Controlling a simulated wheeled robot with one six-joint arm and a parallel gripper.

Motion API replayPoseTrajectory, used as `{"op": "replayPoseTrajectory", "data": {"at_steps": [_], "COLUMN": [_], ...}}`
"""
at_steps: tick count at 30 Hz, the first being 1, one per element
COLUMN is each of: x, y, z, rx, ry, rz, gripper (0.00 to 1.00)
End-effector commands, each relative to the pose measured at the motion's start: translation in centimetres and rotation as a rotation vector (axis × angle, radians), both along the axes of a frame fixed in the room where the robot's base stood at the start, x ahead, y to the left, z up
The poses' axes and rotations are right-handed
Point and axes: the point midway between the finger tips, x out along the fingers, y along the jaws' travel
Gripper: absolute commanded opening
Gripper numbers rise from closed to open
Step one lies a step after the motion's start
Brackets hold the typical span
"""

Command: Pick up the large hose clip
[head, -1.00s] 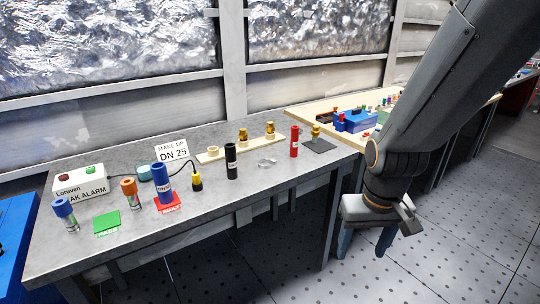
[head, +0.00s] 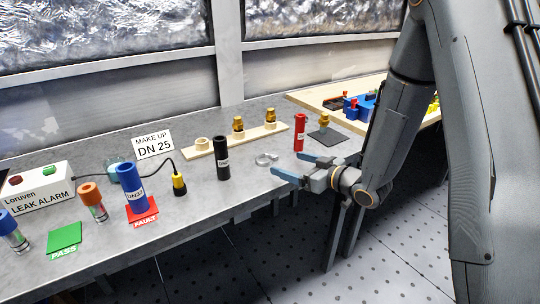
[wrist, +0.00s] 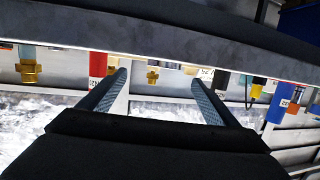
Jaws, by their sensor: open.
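A small silver hose clip (head: 266,159) lies on the grey bench near its front edge, in the head view. It is too small there to judge its size, and I cannot make it out in the wrist view. My gripper (head: 291,167) is open and empty, reaching in from the right with its fingers pointing left towards the clip. The clip is just beyond the fingertips, apart from them. In the wrist view the two fingers (wrist: 160,80) are spread wide with nothing held between them.
A red cylinder (head: 300,133) stands close behind my gripper, and a black cylinder (head: 222,158) stands left of the clip. A wooden strip (head: 200,153) with brass fittings lies behind. A dark pad (head: 327,142) is at the right. The bench front edge is close.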

Motion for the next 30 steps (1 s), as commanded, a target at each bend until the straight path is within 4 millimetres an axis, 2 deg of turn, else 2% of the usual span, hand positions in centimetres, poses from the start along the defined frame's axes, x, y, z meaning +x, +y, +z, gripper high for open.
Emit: {"op": "replayPoseTrajectory", "data": {"at_steps": [11,18,22,30], "x": [1.9,3.9,4.7,4.8], "y": [2.7,5.3,6.0,6.1], "z": [-0.5,-1.4,-1.7,-1.8], "rx": [0.02,0.02,0.019,0.019], "ry": [-0.013,-0.014,-0.012,-0.012], "rz": [0.018,0.019,0.016,0.015], "gripper": [0.83,0.83,0.83,0.82]}}
